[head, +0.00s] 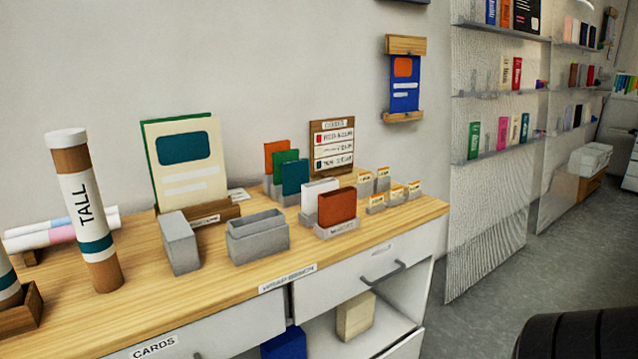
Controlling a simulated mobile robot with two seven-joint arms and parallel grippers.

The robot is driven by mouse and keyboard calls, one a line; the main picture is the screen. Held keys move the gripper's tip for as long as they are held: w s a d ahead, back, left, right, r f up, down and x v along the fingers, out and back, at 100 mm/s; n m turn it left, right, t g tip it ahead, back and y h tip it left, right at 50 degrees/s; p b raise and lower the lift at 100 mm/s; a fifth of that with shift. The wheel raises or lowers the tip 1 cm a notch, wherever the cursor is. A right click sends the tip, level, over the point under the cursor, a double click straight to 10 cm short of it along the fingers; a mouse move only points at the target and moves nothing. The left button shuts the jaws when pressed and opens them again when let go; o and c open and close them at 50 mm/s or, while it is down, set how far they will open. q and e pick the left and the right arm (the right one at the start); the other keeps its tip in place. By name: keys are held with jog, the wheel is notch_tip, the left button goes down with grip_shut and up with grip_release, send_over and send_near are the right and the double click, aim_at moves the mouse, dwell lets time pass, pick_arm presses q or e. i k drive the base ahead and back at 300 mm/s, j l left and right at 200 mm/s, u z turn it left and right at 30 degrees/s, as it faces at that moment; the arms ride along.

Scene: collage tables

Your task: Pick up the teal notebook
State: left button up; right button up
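A teal notebook (295,176) stands upright in a small grey holder (288,199) on the wooden counter. It is the front one of a slanting row, with a green notebook (283,162) and an orange-red notebook (276,150) behind it to the left. A white item (321,187) and a rust-red notebook (337,205) stand in holders in front of it to the right. The lower edge of the teal notebook is hidden in its holder. Neither of my grippers shows in the head view.
An empty grey bin (257,238) and a grey box (180,243) stand in front. A tall "TALL" tube (86,210) stands at left. A menu board (332,146) and small card holders (376,202) flank the notebooks. The counter's front strip is bare.

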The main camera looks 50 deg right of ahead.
aim_at(294, 173)
jog(key=z, duration=1.35)
jog(key=l+u, duration=0.2)
jog(key=u, duration=0.95)
jog(key=l+u, duration=0.35)
jog(key=k+l+u, duration=0.1)
jog(key=l+u, duration=0.25)
jog(key=l, duration=0.15)
jog(key=k+l+u, duration=0.15)
jog(key=l, duration=0.15)
jog(key=l+u, duration=0.1)
jog(key=l, duration=0.2)
jog(key=k+l+u, duration=0.15)
jog(key=k+l, duration=0.15)
jog(key=l, duration=0.15)
jog(key=k+l, duration=0.1)
jog(key=l, duration=0.2)
jog(key=k+l, duration=0.15)
jog(key=l, duration=0.2)
